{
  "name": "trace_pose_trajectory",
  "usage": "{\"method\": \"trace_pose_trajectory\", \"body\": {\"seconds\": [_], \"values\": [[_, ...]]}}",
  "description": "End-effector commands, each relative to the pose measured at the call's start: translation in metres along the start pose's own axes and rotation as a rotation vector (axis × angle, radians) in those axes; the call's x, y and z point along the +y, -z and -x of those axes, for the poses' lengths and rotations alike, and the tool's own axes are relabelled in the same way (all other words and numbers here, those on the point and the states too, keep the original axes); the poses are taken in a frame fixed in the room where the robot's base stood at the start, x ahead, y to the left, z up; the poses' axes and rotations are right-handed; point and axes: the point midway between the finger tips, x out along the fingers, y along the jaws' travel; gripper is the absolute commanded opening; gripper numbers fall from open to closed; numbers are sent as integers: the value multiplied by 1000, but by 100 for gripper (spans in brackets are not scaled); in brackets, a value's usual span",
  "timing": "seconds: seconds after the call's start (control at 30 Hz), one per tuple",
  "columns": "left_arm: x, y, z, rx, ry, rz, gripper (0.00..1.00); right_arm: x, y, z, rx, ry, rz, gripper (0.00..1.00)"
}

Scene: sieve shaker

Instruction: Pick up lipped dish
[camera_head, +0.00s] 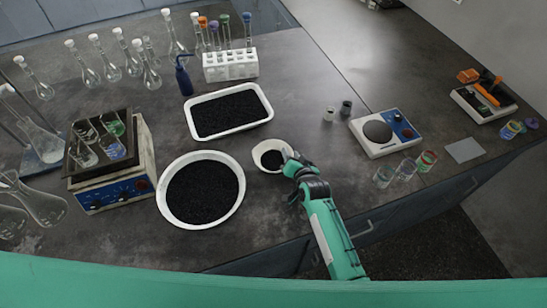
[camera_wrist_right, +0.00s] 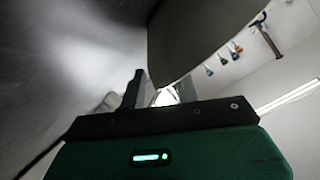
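The lipped dish (camera_head: 258,149) is a small white bowl holding dark grains, on the dark bench right of the large round pan. My right gripper (camera_head: 289,164) is at its right rim. My left gripper is not in view.
A round white pan (camera_head: 163,207) and a rectangular white tray (camera_head: 192,127), both with dark grains, lie left of the dish. A balance (camera_head: 400,143) and small jars (camera_head: 406,168) stand to the right. A shaker (camera_head: 142,165) and several flasks stand left.

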Motion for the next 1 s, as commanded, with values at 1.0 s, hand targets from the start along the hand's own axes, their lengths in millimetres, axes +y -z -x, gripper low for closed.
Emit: {"method": "trace_pose_trajectory", "body": {"seconds": [1.0], "values": [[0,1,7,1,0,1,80,-4,8,-3,1,0,1,0]]}}
